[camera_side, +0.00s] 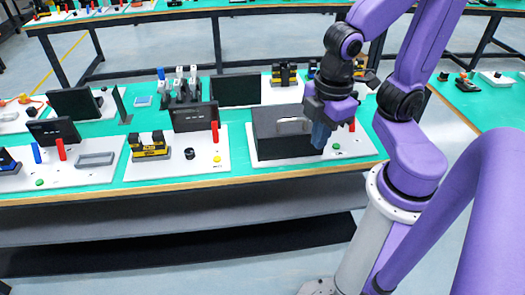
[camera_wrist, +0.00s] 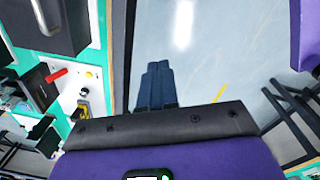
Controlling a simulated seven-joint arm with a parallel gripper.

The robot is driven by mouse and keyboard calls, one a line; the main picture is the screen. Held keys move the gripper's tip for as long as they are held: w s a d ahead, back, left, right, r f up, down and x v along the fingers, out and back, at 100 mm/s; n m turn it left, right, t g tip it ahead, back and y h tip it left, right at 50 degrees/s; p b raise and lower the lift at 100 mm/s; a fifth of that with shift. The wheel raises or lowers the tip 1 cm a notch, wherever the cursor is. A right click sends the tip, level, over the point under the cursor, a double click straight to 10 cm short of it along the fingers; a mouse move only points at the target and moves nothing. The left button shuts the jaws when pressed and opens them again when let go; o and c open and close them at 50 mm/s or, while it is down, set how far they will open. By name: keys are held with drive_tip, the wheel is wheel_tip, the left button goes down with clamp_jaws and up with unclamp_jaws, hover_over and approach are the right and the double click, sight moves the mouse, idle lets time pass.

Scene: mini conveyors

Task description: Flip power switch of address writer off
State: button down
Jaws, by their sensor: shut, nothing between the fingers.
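My gripper (camera_side: 319,137) is shut and empty, fingers pointing down at the right front of a large black box (camera_side: 275,145) with a grey handle. In the side view I cannot tell whether it touches the box. The wrist view shows the closed fingers (camera_wrist: 157,85) over the floor, with the box (camera_wrist: 62,28) at upper left. A red lever (camera_side: 351,125) stands on the box's white base plate, just right of my gripper. The middle station has another red lever (camera_side: 215,131), also in the wrist view (camera_wrist: 56,75). No readable label shows which device is the address writer.
The middle station holds yellow-black blocks (camera_side: 149,146), a black knob (camera_side: 190,153) and a yellow button (camera_side: 217,159). A left station has red (camera_side: 61,150) and blue (camera_side: 36,153) levers. Black screens stand behind. The table's wooden front edge (camera_side: 200,179) is near; open floor lies beyond.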

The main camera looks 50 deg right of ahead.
drive_tip(key=w+a+m, duration=0.3)
drive_tip(key=w+a, duration=0.1)
drive_tip(key=w, duration=1.1)
drive_tip(key=m+t+h, duration=0.1)
drive_tip(key=m+h, duration=0.1)
hover_over(215, 132)
drive_tip(key=s+a, duration=0.4)
drive_tip(key=x, duration=0.5)
drive_tip(key=s+a+x, duration=0.1)
drive_tip(key=x, duration=0.4)
drive_tip(key=a+x, duration=0.1)
drive_tip(key=x, duration=0.4)
drive_tip(key=shift+s+f, duration=0.35)
drive_tip(key=shift+f, duration=0.4)
drive_tip(key=shift+w+d+f, duration=0.45)
drive_tip(key=shift+w+d, duration=0.3)
drive_tip(key=shift+w, duration=0.05)
drive_tip(key=shift+w+d+f, duration=0.25)
drive_tip(key=shift+w+d, duration=0.3)
